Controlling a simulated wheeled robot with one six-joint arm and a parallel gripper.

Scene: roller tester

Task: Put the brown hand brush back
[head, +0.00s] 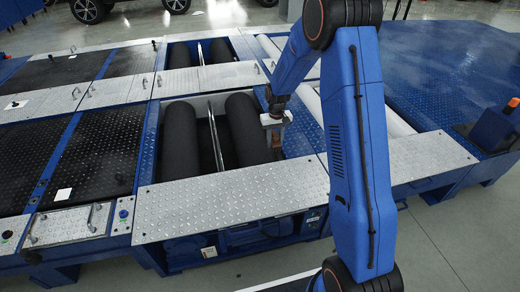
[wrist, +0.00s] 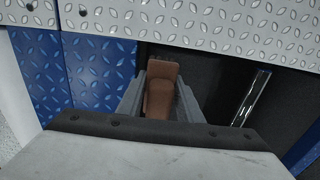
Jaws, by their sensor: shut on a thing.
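The brown hand brush (wrist: 162,95) is between the two grey fingers of my gripper (wrist: 161,88) in the wrist view. My gripper is shut on it. In the head view my gripper (head: 275,122) is at the right end of an open roller bay, beside the right black roller (head: 243,130). A small brown part of the brush (head: 277,139) shows just below the fingers there. From these views I cannot tell whether the brush touches anything below it. The palm of my gripper covers the lower part of the wrist view.
A left black roller (head: 180,142) and a silver bar (head: 214,135) lie in the same bay. A silver tread plate (head: 230,203) runs along its near side. A blue tread deck (head: 455,70) is at the right, with a blue box (head: 495,130) on its edge.

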